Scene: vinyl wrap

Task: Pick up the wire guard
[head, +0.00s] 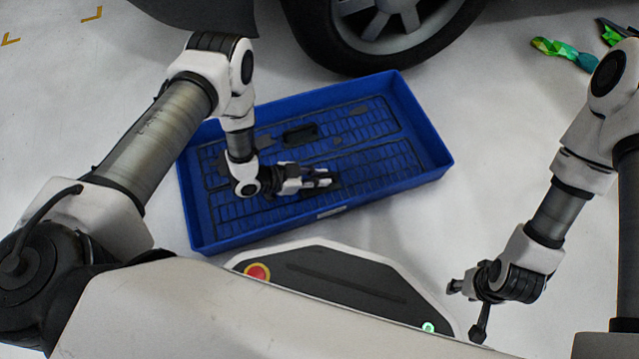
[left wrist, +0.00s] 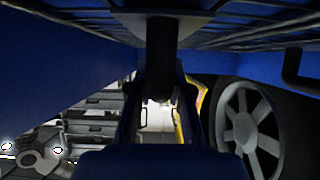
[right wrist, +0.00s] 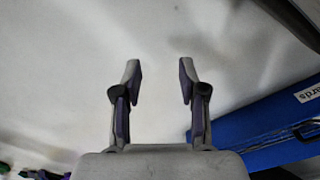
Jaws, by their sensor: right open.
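A blue tray (head: 420,120) lies on the floor with several flat dark pieces in it. One darker block (head: 300,134) lies in its middle; I cannot tell which piece is the wire guard. My left gripper (head: 328,179) is low inside the tray, its fingers pointing right, beside a small dark piece. In the left wrist view, a dark upright post (left wrist: 162,45) with a wider base stands between the fingers (left wrist: 160,95). Whether they press on it is unclear. My right gripper (right wrist: 160,80) is open and empty over bare floor, right of the tray.
A car wheel (head: 385,30) stands just behind the tray. Green and teal objects (head: 562,50) lie on the floor at the far right. A label (right wrist: 312,92) ending in "ards" is on the tray's wall. Pale floor right of the tray is clear.

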